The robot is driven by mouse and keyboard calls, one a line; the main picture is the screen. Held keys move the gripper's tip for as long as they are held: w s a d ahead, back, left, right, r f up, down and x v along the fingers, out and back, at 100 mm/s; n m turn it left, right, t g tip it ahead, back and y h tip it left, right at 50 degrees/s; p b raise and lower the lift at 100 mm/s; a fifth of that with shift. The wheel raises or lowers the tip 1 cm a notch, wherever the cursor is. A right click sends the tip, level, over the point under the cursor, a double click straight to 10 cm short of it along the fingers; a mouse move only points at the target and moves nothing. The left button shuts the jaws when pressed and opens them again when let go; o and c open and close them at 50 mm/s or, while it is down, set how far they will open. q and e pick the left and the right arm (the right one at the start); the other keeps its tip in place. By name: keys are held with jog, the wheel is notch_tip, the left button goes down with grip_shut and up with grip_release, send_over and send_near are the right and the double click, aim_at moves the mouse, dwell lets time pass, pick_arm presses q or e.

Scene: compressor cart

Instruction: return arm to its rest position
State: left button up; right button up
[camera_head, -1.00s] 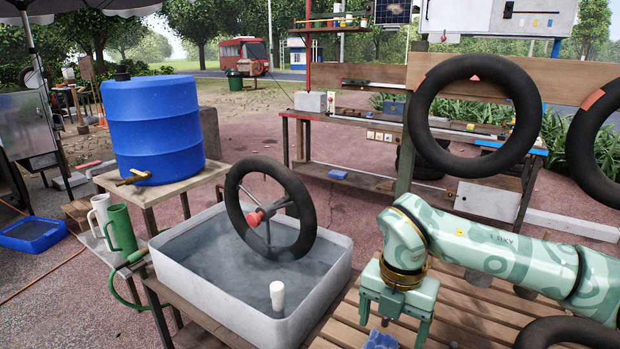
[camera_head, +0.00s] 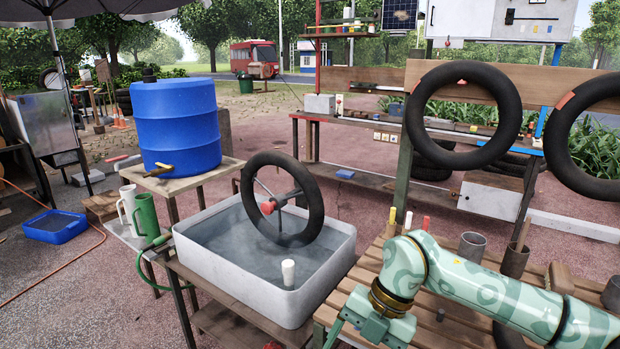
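My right arm, pale green with darker swirls, comes in from the right edge over the slatted wooden table. Its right gripper (camera_head: 362,341) points down at the bottom edge of the view, at the table's front-left corner, right of the grey water basin (camera_head: 268,262). One finger shows at the left, spread away from the palm. The fingertips are cut off by the frame, and no object shows between the fingers. My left arm and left gripper are not in view.
A tyre on a spoked stand (camera_head: 282,200) stands in the basin, with a white cylinder (camera_head: 288,272) near its front. Markers (camera_head: 408,222) and metal cups (camera_head: 472,246) stand behind my arm on the slatted table (camera_head: 452,332). Tyres (camera_head: 463,116) hang on the rack behind.

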jog(key=w+a+f+m+t+y+p, duration=0.1)
jog(key=a+f+m+t+y+p, duration=0.25)
jog(key=a+f+m+y, duration=0.55)
jog(key=s+d+f+m+t+h, duration=0.5)
jog(key=d+f, duration=0.3)
jog(key=f, duration=0.3)
jog(key=s+d+f+m+t+h, duration=0.35)
jog(key=d+f+m, duration=0.4)
jog(key=f, duration=0.45)
jog(key=s+d+f+m+g+h+p, duration=0.1)
jog(key=s+d+f, duration=0.25)
jog(key=s, duration=0.25)
jog(key=s+d+f+m+g+h, duration=0.1)
jog(key=s+d+f, duration=0.1)
jog(key=s+f, duration=0.3)
jog(key=s+d+f+m+g+h, duration=0.1)
jog(key=s+g, duration=0.1)
jog(key=s, duration=0.8)
jog(key=s+d+f+m+g+h, duration=0.1)
jog(key=s+d+f+g, duration=0.1)
jog(key=s, duration=0.9)
jog(key=s+d+f+m+g+h+p, duration=0.1)
jog(key=s+d+f+g, duration=0.1)
jog(key=s, duration=0.8)
jog(key=shift+s+g, duration=0.15)
jog(key=shift+g, duration=0.55)
jog(key=shift+m, duration=0.25)
